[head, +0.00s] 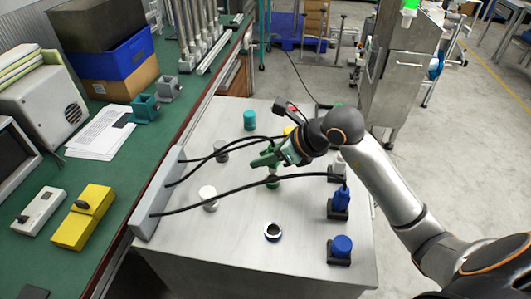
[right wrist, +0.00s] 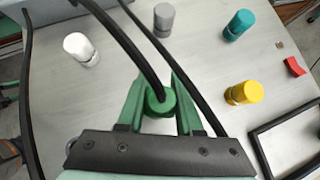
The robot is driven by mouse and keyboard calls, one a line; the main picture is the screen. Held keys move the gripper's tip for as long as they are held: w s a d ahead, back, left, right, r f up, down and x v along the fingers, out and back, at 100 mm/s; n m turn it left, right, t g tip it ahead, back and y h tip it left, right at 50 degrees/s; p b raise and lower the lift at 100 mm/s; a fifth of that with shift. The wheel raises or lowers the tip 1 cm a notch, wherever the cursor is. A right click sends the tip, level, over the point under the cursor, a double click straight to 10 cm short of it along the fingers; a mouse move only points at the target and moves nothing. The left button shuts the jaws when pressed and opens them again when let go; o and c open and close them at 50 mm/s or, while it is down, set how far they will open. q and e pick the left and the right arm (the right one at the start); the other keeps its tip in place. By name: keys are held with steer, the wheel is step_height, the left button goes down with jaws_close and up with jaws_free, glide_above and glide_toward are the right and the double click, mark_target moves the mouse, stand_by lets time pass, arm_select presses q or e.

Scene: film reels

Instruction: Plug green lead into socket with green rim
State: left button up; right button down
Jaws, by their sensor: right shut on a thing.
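My right gripper (head: 266,162) has green fingers and reaches in over the grey table (head: 300,262). It is shut on the green lead's plug (right wrist: 160,101), seen end-on between the fingers in the right wrist view, with its black cable (right wrist: 142,58) running up. In the head view a small green piece (head: 273,181) shows just below the fingertips. I cannot tell whether it is the plug's lower end or a green rim, or whether the plug sits in a socket. My left gripper is not in view.
White (head: 208,197), grey (head: 221,154), teal (head: 250,120) and yellow (right wrist: 243,93) capped pieces stand around the gripper. Black cables cross from the grey panel (head: 160,200).

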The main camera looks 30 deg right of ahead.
mark_target(279, 164)
steer(key=shift+f+b, duration=0.9)
steer(key=shift+f, duration=0.7)
steer(key=shift+f+b, duration=0.5)
steer(key=shift+b, duration=0.2)
steer(key=c, duration=0.8)
jaws_free()
steer(key=shift+c, duration=0.2)
steer(key=shift+p+v, duration=1)
steer(key=shift+v, duration=1.8)
steer(key=shift+p+v, duration=0.5)
steer(key=shift+v, duration=2.25)
